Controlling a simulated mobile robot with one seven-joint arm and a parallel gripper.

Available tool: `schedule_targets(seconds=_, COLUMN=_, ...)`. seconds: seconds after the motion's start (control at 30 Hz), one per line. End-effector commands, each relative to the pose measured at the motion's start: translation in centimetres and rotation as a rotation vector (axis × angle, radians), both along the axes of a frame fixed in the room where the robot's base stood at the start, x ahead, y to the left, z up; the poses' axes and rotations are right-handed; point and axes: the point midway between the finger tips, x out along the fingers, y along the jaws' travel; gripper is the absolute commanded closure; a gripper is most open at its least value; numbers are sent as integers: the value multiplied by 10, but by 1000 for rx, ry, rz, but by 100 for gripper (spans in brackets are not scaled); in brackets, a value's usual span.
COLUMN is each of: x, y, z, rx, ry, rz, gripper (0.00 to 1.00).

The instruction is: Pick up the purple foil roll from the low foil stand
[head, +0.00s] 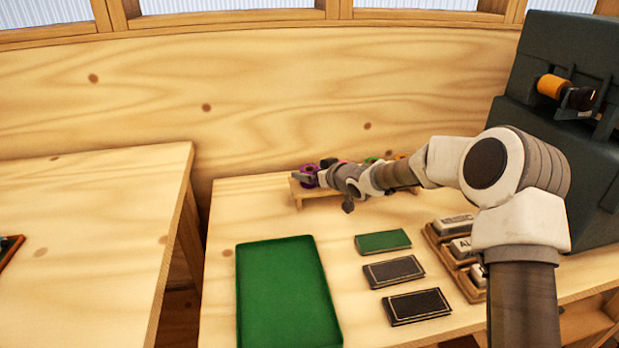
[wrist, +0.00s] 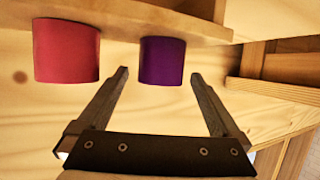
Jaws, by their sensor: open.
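The purple foil roll (head: 310,176) sits at the left end of the low wooden foil stand (head: 300,197) at the back of the table. In the wrist view the purple roll (wrist: 162,61) lies between the tips of my open gripper (wrist: 160,75), with a gap on each side. The stand's edge (wrist: 130,27) runs along the top of that view. In the head view my gripper (head: 308,178) is at the stand's left end, small and partly overlapping the purple roll.
A red roll (wrist: 66,51) stands beside the purple one, left of my left finger. My arm hides part of the stand and its other rolls. A green mat (head: 287,295), several small boxes (head: 394,271) and a dark machine (head: 560,100) occupy the table.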

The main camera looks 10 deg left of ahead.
Motion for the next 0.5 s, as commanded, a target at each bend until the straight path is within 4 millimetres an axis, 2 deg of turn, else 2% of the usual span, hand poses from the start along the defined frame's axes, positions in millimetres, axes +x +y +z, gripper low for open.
schedule_targets(seconds=0.07, x=0, y=0, z=0, rx=0, ry=0, rz=0, gripper=0)
schedule_targets(seconds=0.5, x=0, y=0, z=0, rx=0, ry=0, rz=0, gripper=77)
